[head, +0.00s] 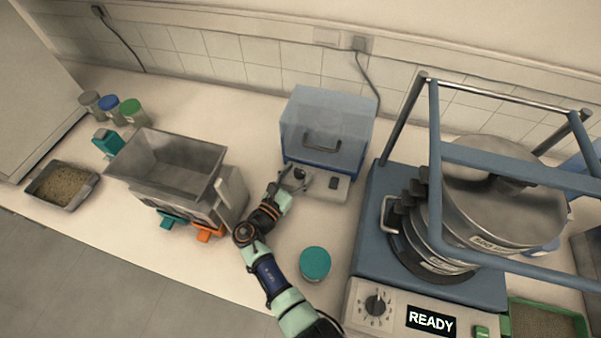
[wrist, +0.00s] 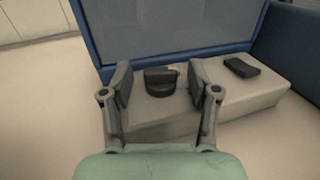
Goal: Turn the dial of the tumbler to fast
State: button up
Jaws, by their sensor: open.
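The tumbler, a blue box with a translucent cover and a handle (head: 331,110), stands at the back middle of the bench. Its light front ledge carries a black dial (wrist: 160,83) with a raised grip bar; the dial also shows in the head view (head: 306,182), partly beside my fingers. My gripper (head: 292,179) is at the ledge's left end. In the wrist view my gripper (wrist: 160,76) is open, with one finger on each side of the dial and gaps between. The dial's speed markings cannot be read.
A black switch (wrist: 241,67) sits right of the dial. A grey hopper (head: 170,168) stands left of my arm. A teal-lidded jar (head: 315,263) is right of my arm. A large blue sieve machine (head: 378,220) with a READY display stands on the right.

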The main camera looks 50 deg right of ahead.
jog(key=shift+w+d, duration=0.1)
jog(key=shift+d, duration=0.65)
grip_shut()
jog(key=shift+w+f+m+g+b, duration=0.1)
jog(key=shift+f+m+g+b, duration=0.25)
jog(key=shift+b, duration=0.55)
jog(key=shift+r+m+g+b, duration=0.25)
jog(key=shift+m+g+b, duration=0.15)
jog(key=shift+g, duration=0.35)
grip_release()
jog(key=shift+r, duration=0.1)
